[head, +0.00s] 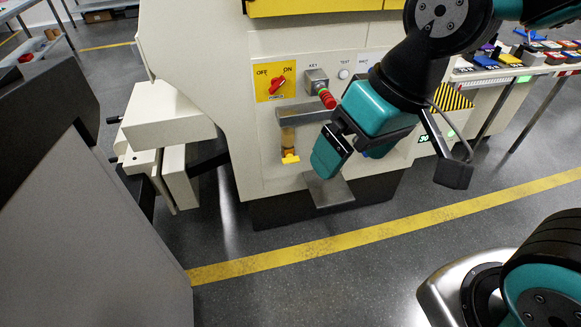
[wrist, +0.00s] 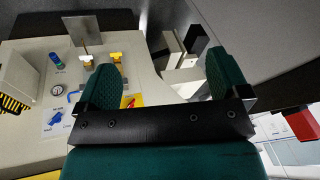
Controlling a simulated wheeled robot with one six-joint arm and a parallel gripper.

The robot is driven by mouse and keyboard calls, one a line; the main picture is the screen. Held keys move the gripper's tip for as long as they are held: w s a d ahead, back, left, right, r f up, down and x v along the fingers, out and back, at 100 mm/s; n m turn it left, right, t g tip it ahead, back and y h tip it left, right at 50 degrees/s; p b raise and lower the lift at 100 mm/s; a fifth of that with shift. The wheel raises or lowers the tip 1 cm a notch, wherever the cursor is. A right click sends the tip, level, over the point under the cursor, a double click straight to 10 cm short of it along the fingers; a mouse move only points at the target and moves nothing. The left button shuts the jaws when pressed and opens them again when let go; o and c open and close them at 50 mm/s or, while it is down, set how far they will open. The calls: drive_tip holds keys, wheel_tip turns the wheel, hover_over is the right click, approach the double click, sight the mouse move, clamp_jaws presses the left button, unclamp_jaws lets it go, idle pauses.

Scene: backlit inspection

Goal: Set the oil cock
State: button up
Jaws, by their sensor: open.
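A yellow cock (head: 290,157) sits at the foot of an amber sight tube (head: 288,137) on the front of the beige machine. In the wrist view, where the machine appears upside down, two yellow cocks show, one (wrist: 117,55) beside the left finger and another (wrist: 88,62) further left. The pictures do not settle which is the oil cock. My gripper (head: 352,155) is open and empty in front of the panel, right of the cock in the head view. It also shows in the wrist view (wrist: 163,65). Handle angles are too small to read.
A yellow OFF/ON plate with a red switch (head: 277,84), a key switch (head: 317,83) and a red-green knob (head: 327,98) are above. A grey metal plate (head: 328,190) juts out below. A grey cabinet (head: 85,220) stands left. Floor in front is clear.

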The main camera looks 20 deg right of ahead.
drive_tip(key=w+d+f+m+t+h+b, duration=0.25)
drive_tip(key=w+f+b, duration=0.4)
drive_tip(key=f, duration=0.45)
drive_tip(key=w+d+f+m+t+h+b, duration=0.2)
drive_tip(key=w+d+f+m+b, duration=0.2)
drive_tip(key=w+f+b, duration=0.5)
drive_tip(key=n+t+y+b, duration=0.1)
drive_tip(key=n+t+b, duration=0.2)
drive_tip(key=t+b, duration=1.3)
approach(292, 162)
wheel_tip(292, 162, up, 4)
drive_tip(key=g+b, duration=0.4)
drive_tip(key=w+p, duration=0.2)
drive_tip(key=w, duration=0.6)
drive_tip(key=shift+w+f+p, duration=0.35)
drive_tip(key=shift+w+f, duration=0.05)
drive_tip(key=shift+m, duration=0.25)
drive_tip(key=c, duration=0.9)
